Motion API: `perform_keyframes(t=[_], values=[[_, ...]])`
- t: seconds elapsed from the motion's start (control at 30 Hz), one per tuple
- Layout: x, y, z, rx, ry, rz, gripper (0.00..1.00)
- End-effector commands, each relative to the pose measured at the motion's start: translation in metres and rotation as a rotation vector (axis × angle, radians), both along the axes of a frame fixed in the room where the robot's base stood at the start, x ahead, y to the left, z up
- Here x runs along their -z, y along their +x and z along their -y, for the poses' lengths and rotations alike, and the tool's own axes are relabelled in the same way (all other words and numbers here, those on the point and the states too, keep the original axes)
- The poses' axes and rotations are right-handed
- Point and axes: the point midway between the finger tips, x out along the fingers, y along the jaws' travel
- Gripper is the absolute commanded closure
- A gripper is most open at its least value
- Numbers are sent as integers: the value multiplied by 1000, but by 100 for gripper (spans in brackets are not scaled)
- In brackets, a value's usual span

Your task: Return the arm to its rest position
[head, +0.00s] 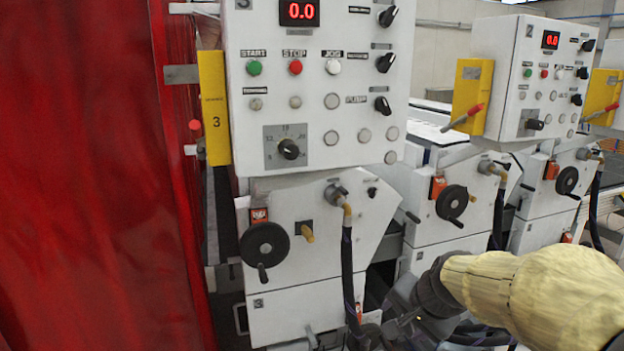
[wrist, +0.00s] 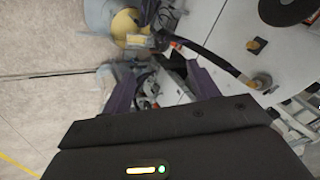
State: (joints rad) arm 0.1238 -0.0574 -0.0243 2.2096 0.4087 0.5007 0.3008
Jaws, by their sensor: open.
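My arm in its yellow cover (head: 540,292) reaches in from the lower right in the head view, low in front of the machine units. Its dark wrist end is bent downward near the black hose, and the fingers cannot be made out there. In the wrist view my gripper (wrist: 163,82) is open, with its two purplish fingers apart. Nothing is held between them; floor and the lower part of a white machine panel show beyond the gap. I cannot tell from these views whether the fingers touch anything.
The nearest control box (head: 310,105) reads 0.0. Below it are a black handwheel (head: 264,245) and a black hose (head: 347,275), close to my arm. A red curtain (head: 85,180) fills the left. More units stand right. The wrist view shows open concrete floor (wrist: 45,110) at left.

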Motion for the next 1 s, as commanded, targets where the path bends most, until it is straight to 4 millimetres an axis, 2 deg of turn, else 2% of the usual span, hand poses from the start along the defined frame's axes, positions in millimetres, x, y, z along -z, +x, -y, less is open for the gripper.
perform_keyframes(t=[0.03, 0.1, 0.2, 0.3, 0.43, 1.0], values=[[29, -18, -6, -104, -75, -56, 40], [63, -44, -12, -260, -182, -121, 40], [100, -79, -17, -479, -305, -194, 40], [121, -103, -20, -632, -376, -236, 40], [129, -112, -20, -702, -407, -251, 40], [128, -111, -20, -695, -404, -249, 40]])
